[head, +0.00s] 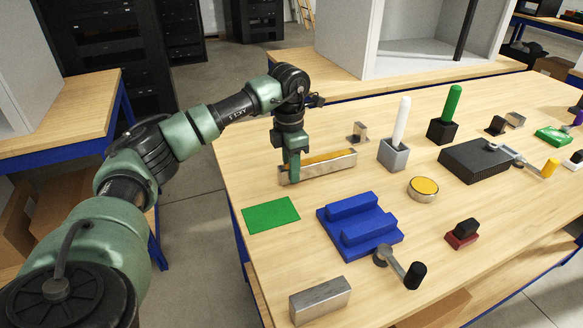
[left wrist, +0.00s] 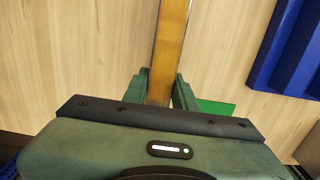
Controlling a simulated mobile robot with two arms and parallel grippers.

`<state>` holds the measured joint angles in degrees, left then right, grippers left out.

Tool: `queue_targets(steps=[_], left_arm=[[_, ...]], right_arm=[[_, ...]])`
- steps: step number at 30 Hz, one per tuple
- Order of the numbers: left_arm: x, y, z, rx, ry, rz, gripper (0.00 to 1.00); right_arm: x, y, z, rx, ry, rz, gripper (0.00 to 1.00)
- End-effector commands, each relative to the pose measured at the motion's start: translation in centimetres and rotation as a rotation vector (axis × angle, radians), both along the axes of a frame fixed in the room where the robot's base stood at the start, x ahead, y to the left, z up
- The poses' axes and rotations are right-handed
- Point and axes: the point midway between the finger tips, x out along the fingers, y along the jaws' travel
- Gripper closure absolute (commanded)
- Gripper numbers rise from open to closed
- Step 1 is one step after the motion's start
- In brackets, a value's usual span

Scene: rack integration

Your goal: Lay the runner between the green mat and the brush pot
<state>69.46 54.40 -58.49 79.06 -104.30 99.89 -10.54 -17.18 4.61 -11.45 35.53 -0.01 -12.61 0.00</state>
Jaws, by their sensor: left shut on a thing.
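The runner (head: 325,165) is a long narrow bar with an orange-yellow top and metallic sides. My left gripper (head: 291,174) is shut on it near its left end; whether it touches the table is hard to tell. In the left wrist view the runner (left wrist: 172,45) extends away from between the fingers (left wrist: 160,90). The green mat (head: 270,215) lies flat just in front of the runner's left end; part of it shows in the left wrist view (left wrist: 216,107). A grey pot with a white-handled brush (head: 394,153) stands right of the runner. A black pot with a green-handled brush (head: 442,131) stands farther right.
A blue stepped block (head: 360,226) sits right of the mat. A small metal piece (head: 358,132) stands behind the runner. A round yellow-topped tin (head: 423,189), a black ribbed block (head: 475,160) and a metal bar (head: 320,300) are also on the table. Bare wood lies between runner and blue block.

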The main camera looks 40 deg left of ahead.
Motion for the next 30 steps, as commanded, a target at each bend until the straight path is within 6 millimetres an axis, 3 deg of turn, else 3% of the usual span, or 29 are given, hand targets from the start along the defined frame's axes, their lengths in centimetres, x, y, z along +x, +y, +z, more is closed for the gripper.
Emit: queue_targets(steps=[12, 13, 15, 25, 30], left_arm=[[0.1, 0.0, -0.5, -0.001, -0.003, 0.0, 1.0], [0.1, 0.0, -0.5, -0.001, -0.003, 0.0, 0.67], [0.1, 0.0, -0.4, -0.001, -0.003, 0.0, 0.48], [0.0, 0.0, -0.5, 0.001, 0.001, 0.0, 0.47], [0.1, 0.0, 1.3, -0.001, -0.004, 0.0, 0.47]], right_arm=[[0.0, 0.0, -0.3, 0.0, 0.0, 0.0, 1.0], [0.0, 0.0, -0.2, 0.0, 0.0, 0.0, 1.0], [0.0, 0.0, -0.2, 0.0, 0.0, 0.0, 1.0], [0.0, 0.0, -0.2, 0.0, 0.0, 0.0, 1.0], [0.0, 0.1, -0.4, 0.001, 0.0, 0.0, 1.0]])
